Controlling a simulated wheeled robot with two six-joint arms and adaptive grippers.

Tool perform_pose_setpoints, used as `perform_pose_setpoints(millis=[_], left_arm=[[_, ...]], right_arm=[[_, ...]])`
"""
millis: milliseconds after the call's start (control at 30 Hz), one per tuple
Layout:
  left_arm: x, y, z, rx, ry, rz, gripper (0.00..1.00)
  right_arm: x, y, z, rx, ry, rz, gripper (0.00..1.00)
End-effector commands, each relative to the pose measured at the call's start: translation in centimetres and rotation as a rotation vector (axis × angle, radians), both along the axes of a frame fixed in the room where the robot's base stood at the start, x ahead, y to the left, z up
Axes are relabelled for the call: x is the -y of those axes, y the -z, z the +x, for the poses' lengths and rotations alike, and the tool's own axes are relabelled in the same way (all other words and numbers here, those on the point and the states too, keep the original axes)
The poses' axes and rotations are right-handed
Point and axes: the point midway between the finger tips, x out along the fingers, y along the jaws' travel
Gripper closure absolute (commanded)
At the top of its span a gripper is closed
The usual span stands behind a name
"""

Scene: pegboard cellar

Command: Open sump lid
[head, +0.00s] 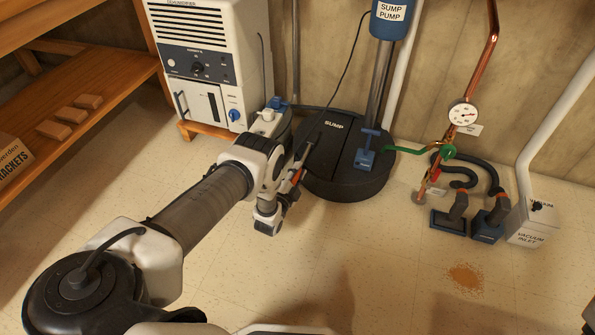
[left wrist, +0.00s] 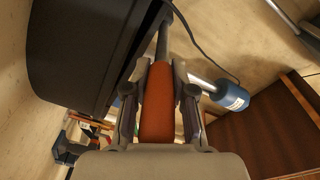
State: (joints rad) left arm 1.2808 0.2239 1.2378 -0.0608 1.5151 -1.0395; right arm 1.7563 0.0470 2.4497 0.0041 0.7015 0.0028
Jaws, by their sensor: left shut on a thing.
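The sump (head: 345,185) is a low, round black tub on the floor near the wall. Its black lid (head: 338,145), marked SUMP, lies about flat on top, with a seam across it. My left gripper (head: 295,181) is at the tub's left front edge, shut on an orange grip (head: 298,176). In the left wrist view the orange grip (left wrist: 157,105) sits between both fingers, and a grey rod (left wrist: 164,38) runs from it toward the black tub (left wrist: 75,50). Where the rod joins the lid is unclear. My right gripper is not in view.
A blue sump pump (head: 390,22) on a grey column and a blue fitting (head: 366,158) stand at the tub's right. A dehumidifier (head: 200,65) stands behind my left arm. Pipes, hoses and a vacuum inlet box (head: 532,222) are at right. Front floor is mostly clear.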

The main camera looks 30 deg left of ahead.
Motion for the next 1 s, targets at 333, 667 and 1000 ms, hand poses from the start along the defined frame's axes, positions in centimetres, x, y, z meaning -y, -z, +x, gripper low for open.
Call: perform_pose_setpoints(millis=[333,667,1000], left_arm=[[1.4,-3.6,0.3,-0.069,0.004,0.278,1.00],[3.7,-6.0,0.8,-0.141,0.005,0.582,1.00],[6.7,-7.4,1.5,-0.217,0.005,0.896,1.00]], right_arm=[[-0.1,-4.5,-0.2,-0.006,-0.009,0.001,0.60],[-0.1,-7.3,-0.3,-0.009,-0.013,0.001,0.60],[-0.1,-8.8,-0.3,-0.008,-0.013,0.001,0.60]])
